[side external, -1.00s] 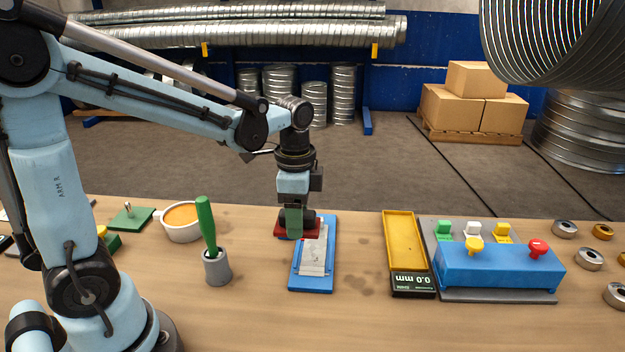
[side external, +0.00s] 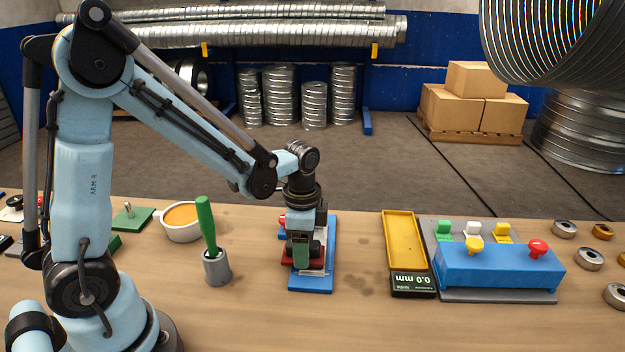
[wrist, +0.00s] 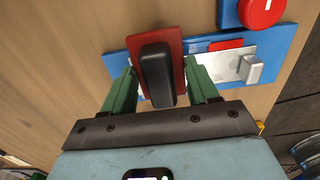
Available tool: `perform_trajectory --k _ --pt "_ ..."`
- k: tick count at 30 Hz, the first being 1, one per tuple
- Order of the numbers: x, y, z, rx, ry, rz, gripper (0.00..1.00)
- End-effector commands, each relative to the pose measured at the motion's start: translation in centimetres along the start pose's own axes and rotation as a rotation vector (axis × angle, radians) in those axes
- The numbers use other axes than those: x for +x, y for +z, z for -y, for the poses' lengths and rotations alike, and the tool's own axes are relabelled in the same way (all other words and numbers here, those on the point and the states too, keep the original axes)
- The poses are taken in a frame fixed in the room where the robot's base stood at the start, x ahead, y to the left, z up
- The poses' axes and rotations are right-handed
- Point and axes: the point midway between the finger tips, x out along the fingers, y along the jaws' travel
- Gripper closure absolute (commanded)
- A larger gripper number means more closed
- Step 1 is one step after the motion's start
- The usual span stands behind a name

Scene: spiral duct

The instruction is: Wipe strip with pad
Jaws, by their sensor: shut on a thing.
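The metal strip (wrist: 224,65) lies on a blue base plate (side external: 327,281), with a small metal block on it in the wrist view. The red pad (wrist: 171,50) with a black handle (wrist: 156,72) is between the green fingers of my gripper (wrist: 162,92). My gripper (side external: 301,262) is shut on the pad's handle and points down over the strip. The pad lies across the strip at its near half. In the side view my gripper hides most of the strip. I cannot tell whether the pad presses on it.
A grey cup with a green-handled tool (side external: 216,265) and a white bowl of orange stuff (side external: 182,221) stand to the left. A red round button (wrist: 262,10) shows by the plate.

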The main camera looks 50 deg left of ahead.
Motion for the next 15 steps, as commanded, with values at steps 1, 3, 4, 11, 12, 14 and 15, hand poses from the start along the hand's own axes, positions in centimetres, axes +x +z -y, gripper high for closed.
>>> perform_trajectory --k 1,3,4,11,12,14,15 --pt "0.2 -0.6 0.0 0.002 0.000 0.000 0.70" --pt "0.5 -1.2 0.0 0.003 0.000 0.000 0.70" --pt "0.2 -1.5 0.0 0.002 0.000 0.000 0.70" --pt "0.5 -3.6 0.0 0.002 0.000 0.000 0.70" --pt "0.3 -3.9 0.0 0.002 0.000 0.000 0.70" --pt "0.5 -4.5 0.0 0.002 0.000 0.000 0.70" --pt "0.4 -4.8 0.0 0.002 0.000 0.000 0.70"
